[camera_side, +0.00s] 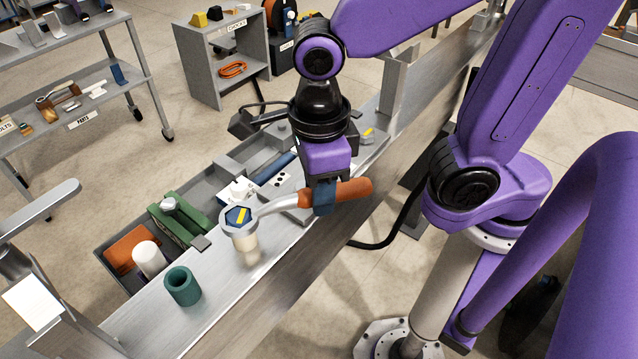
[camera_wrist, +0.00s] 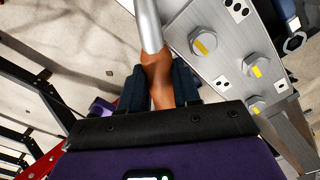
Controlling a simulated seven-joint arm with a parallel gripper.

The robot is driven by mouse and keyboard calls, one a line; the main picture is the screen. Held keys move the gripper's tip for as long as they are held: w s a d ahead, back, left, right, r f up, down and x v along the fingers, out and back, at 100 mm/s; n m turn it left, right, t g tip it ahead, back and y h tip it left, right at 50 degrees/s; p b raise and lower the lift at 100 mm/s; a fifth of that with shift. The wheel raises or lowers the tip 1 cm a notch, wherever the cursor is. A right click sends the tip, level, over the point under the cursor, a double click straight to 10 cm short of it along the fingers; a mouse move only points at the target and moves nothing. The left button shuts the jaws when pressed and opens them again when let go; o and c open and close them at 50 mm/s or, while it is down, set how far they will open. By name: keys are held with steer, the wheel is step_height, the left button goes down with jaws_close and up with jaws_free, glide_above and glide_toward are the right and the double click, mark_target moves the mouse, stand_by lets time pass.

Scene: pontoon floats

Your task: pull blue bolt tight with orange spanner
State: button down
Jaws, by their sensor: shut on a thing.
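The orange spanner has an orange handle (camera_side: 350,190) and a pale grey shaft ending in a ring head. My gripper (camera_side: 324,198) is shut on the handle, with its dark blue fingers on either side. In the side view the ring head lies around the blue bolt (camera_side: 236,217), whose head carries a yellow stripe. How fully the ring is seated I cannot tell. A pale cylinder (camera_side: 247,247) shows below the ring. In the wrist view the orange handle (camera_wrist: 160,72) runs between my fingers; the spanner's head is out of that view.
A teal sleeve (camera_side: 182,286) stands on the metal beam, left of the bolt. A grey tray behind holds a green block (camera_side: 179,222), a white cylinder (camera_side: 149,258) and an orange block (camera_side: 131,248). The wrist view shows a plate with grey, yellow-marked bolts (camera_wrist: 203,41).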

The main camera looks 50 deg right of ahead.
steer(key=shift+s+a+m, duration=0.25)
steer(key=shift+s+m, duration=0.05)
steer(key=shift+m, duration=0.1)
steer(key=shift+s+a, duration=0.1)
stand_by(0.4)
steer(key=shift+w+d+n, duration=0.4)
steer(key=shift+w, duration=0.05)
steer(key=shift+r, duration=0.1)
steer(key=shift+r, duration=2.3)
